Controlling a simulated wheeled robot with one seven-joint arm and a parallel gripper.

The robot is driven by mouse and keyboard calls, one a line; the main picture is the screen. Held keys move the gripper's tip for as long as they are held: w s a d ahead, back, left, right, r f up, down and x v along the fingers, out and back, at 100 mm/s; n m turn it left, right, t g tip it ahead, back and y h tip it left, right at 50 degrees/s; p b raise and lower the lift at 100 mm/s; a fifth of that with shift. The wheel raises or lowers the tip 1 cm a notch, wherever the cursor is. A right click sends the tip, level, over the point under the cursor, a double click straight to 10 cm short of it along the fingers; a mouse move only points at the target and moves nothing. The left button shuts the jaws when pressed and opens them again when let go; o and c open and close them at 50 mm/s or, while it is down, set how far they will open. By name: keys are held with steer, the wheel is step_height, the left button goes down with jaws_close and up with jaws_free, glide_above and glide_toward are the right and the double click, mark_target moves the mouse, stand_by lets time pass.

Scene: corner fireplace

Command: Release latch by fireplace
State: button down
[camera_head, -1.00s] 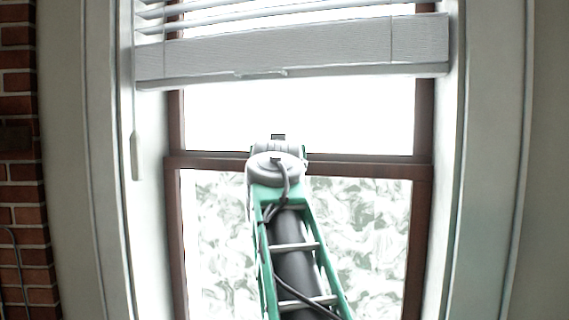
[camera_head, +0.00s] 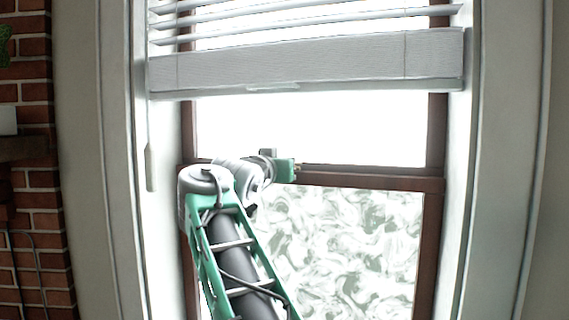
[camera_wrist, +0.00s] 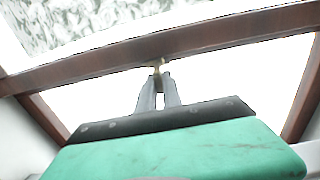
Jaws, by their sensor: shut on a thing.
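The latch (camera_wrist: 158,65) is a small tan fitting on the brown meeting rail of the window. In the wrist view my gripper (camera_wrist: 159,77) has its two grey fingers closed around the latch at the rail's edge. In the head view the green hand of my gripper (camera_head: 296,170) lies at the rail, just left of the window's middle. The fingers and latch are too small there to make out clearly, and my arm hides the rail's left part.
A brick fireplace wall (camera_head: 32,200) stands at the left edge. A white blind (camera_head: 310,60) hangs across the upper window, with a wand (camera_head: 151,165) at its left. White window trim flanks both sides. The patterned lower pane (camera_head: 350,240) is clear on the right.

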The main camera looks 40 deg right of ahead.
steer(key=c, duration=1.5)
jaws_free()
steer(key=b+v, duration=0.2)
steer(key=v, duration=0.5)
steer(key=shift+s+a, duration=0.2)
steer(key=shift+a, duration=0.15)
